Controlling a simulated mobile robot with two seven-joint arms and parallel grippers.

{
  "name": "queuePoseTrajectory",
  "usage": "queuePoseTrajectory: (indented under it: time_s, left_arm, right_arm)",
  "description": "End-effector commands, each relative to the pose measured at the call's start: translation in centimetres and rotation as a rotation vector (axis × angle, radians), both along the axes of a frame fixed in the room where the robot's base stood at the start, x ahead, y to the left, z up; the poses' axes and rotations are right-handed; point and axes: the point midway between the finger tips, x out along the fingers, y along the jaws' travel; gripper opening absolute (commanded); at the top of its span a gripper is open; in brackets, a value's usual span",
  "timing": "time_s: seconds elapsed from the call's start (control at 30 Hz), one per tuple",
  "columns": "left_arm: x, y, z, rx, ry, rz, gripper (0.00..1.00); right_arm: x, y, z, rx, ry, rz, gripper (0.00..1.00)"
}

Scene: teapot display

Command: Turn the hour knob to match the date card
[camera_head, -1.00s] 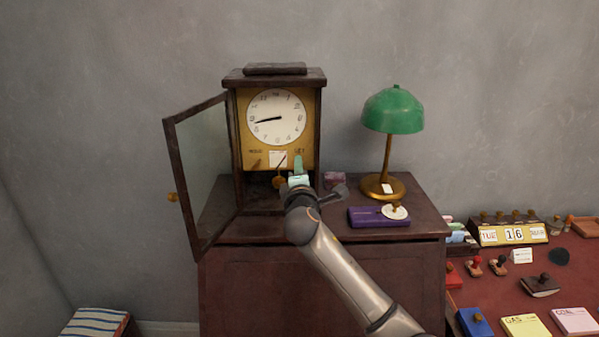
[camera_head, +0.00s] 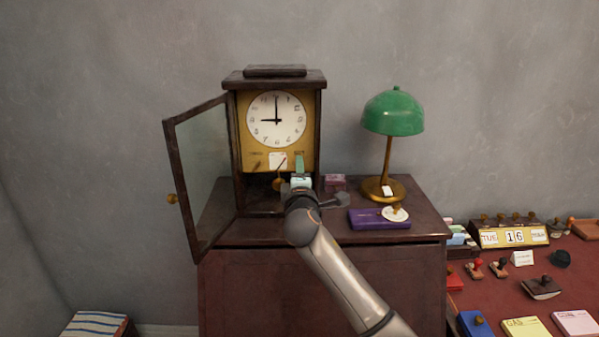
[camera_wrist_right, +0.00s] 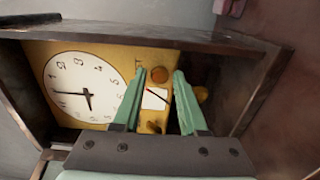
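The clock (camera_head: 276,118) stands on the cabinet with its glass door (camera_head: 203,165) open to the left; its hands show about nine o'clock. On the gold panel below the dial, the left knob (camera_head: 257,165) sits beside a white card with a dark pointer (camera_head: 278,160). My right gripper (camera_head: 299,160) is at the panel's right side, hiding the right knob there. In the wrist view, its green fingers (camera_wrist_right: 160,74) are apart, with the round right knob (camera_wrist_right: 158,75) between their tips and visible gaps. The other knob (camera_wrist_right: 153,127) shows too. My left gripper is out of view.
A green lamp (camera_head: 392,113) and purple box (camera_head: 379,219) stand right of the clock on the cabinet (camera_head: 420,218). A calendar block (camera_head: 514,236) reading TUE 16 is on the red desk, among stamps and note pads. A pendulum bob (camera_head: 279,184) hangs below the panel.

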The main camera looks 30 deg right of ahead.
Motion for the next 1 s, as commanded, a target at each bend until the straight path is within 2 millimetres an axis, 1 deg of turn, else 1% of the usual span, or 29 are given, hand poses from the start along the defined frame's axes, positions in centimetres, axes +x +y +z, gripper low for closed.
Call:
queuePoseTrajectory:
  time_s: [0.03,0.1,0.13,0.4,0.53,0.67,1.0]
  left_arm:
    - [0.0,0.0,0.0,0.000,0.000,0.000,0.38]
    - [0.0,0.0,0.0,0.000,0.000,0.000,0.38]
    - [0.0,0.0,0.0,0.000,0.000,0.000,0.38]
    - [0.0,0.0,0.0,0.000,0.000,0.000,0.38]
    - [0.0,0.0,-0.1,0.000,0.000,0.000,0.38]
    - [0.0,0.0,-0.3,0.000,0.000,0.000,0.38]
    - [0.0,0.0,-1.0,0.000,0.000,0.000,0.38]
  right_arm:
    - [0.0,0.0,0.0,0.000,0.000,0.000,0.49]
    - [0.0,0.0,0.0,0.000,0.000,0.000,0.56]
    - [0.0,0.0,0.0,0.000,0.000,0.000,0.59]
    - [-0.1,0.0,0.0,-0.001,0.001,0.000,0.59]
    - [-0.7,0.5,0.0,-0.001,-0.001,0.001,0.59]
    - [-2.3,1.4,-0.1,0.001,-0.001,0.002,0.59]
    - [-7.8,4.9,-0.2,0.002,0.000,0.003,0.59]
